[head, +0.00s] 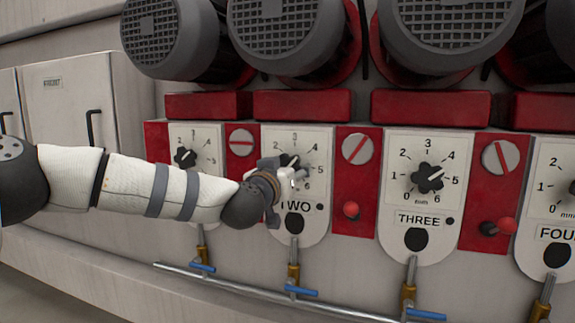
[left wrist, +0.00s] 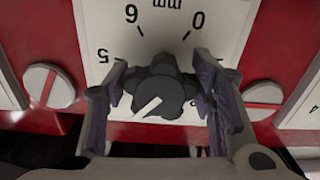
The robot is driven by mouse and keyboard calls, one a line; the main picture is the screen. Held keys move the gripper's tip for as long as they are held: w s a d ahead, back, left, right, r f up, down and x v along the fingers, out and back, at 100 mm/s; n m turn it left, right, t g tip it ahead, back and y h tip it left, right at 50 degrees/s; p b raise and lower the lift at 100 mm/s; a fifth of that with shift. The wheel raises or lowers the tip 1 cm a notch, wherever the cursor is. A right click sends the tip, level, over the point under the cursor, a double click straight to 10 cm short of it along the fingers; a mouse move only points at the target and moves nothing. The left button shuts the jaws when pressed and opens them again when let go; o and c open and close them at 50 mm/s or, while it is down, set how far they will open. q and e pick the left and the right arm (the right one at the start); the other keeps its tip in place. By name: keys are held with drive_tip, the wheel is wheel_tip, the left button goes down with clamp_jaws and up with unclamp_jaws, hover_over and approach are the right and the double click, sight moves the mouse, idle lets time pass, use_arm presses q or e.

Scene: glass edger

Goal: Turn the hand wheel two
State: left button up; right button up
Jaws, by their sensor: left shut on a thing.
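Hand wheel two (head: 286,160) is a dark lobed knob on the white dial plate (head: 318,145) labelled TWO. My left gripper (head: 288,178) covers much of it in the head view. In the left wrist view, the knob (left wrist: 160,88) sits between the two fingers of my left gripper (left wrist: 161,66), which is shut on it. The dial appears upside down there, with 6 and 0 above the knob. The knob's white pointer line slants to the lower left in that view. My right gripper is not in view.
Hand wheel three (head: 427,178) is to the right and another knob (head: 185,157) to the left. Red-ball levers (head: 351,209) stick out between the plates. Motors (head: 290,35) overhang above. Blue-handled valves (head: 301,290) and a pipe (head: 240,286) run below.

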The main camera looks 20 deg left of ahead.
use_arm(q)
drive_tip(key=shift+s+r+n+p, duration=0.1)
drive_tip(key=shift+r+n+p, duration=0.3)
drive_tip(key=shift+n, duration=0.4)
drive_tip(key=n, duration=0.2)
drive_tip(key=shift+d+f+n, duration=0.1)
drive_tip(key=shift+f+n, duration=0.15)
drive_tip(key=shift+n, duration=0.15)
drive_tip(key=n, duration=0.4)
drive_tip(key=shift+d+n, duration=0.1)
drive_tip(key=shift+n, duration=0.2)
drive_tip(key=n, duration=0.4)
drive_tip(key=shift+d+n, duration=0.1)
drive_tip(key=shift+n, duration=0.2)
drive_tip(key=n, duration=0.3)
drive_tip(key=shift+r+n, duration=0.15)
drive_tip(key=shift+n, duration=0.15)
drive_tip(key=n, duration=0.3)
drive_tip(key=shift+n, duration=0.3)
drive_tip(key=n+b, duration=0.1)
drive_tip(key=n, duration=0.3)
drive_tip(key=shift+r, duration=0.2)
drive_tip(key=shift+r+n, duration=0.15)
drive_tip(key=shift+n, duration=1.15)
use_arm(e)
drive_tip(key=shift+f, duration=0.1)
use_arm(q)
drive_tip(key=shift+r, duration=0.1)
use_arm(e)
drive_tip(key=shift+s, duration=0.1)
